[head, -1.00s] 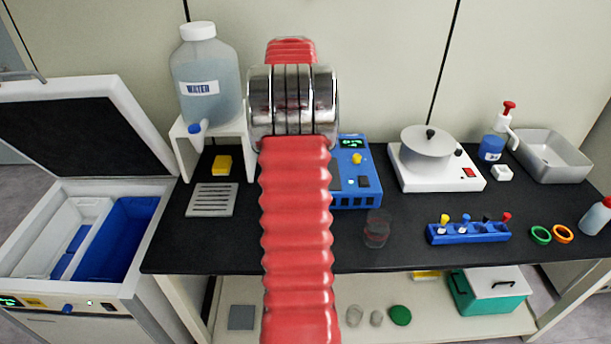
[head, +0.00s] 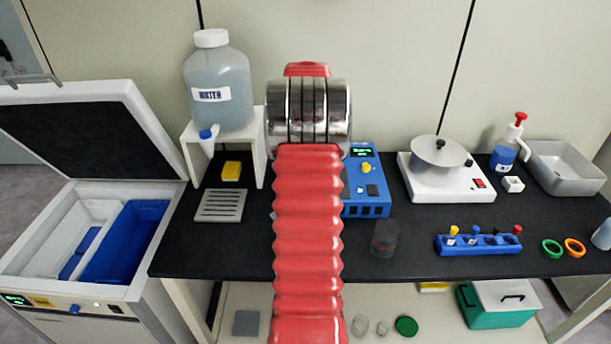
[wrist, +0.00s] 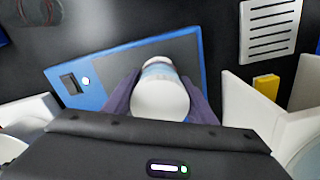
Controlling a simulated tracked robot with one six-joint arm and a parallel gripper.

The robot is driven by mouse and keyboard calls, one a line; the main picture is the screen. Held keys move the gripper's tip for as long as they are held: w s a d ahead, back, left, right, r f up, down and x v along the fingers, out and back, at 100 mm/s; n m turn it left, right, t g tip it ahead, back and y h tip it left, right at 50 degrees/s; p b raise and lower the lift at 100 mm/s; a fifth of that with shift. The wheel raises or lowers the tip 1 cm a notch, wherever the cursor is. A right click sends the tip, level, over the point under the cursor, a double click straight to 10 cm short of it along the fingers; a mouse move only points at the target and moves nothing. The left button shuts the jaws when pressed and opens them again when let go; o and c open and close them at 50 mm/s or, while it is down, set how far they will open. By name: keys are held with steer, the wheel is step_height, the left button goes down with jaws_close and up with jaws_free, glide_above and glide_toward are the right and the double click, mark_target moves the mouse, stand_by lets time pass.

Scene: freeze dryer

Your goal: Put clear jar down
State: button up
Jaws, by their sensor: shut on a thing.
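In the wrist view my gripper (wrist: 160,106) is shut on a pale jar (wrist: 160,98). The jar has a white rounded near end and a pale blue band farther down. The jar is in front of the grey plate of a blue device (wrist: 196,47); I cannot tell whether it touches the plate. In the head view my red arm hides the gripper, the held jar and the device's left part. The device's blue panel (head: 364,205) shows just right of my arm.
A water bottle (head: 220,92) on a white stand, a slotted grey plate (head: 220,206) and a yellow block (head: 231,171) are at left. A white hotplate (head: 447,189) with a pot and a blue rack (head: 478,245) are at right. Bare bench lies along the front.

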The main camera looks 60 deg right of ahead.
steer(key=shift+f, duration=1.9)
steer(key=o, duration=1.2)
steer(key=shift+o, duration=0.2)
steer(key=shift+r, duration=0.1)
step_height(320, 180, up, 12)
steer(key=shift+f, duration=0.1)
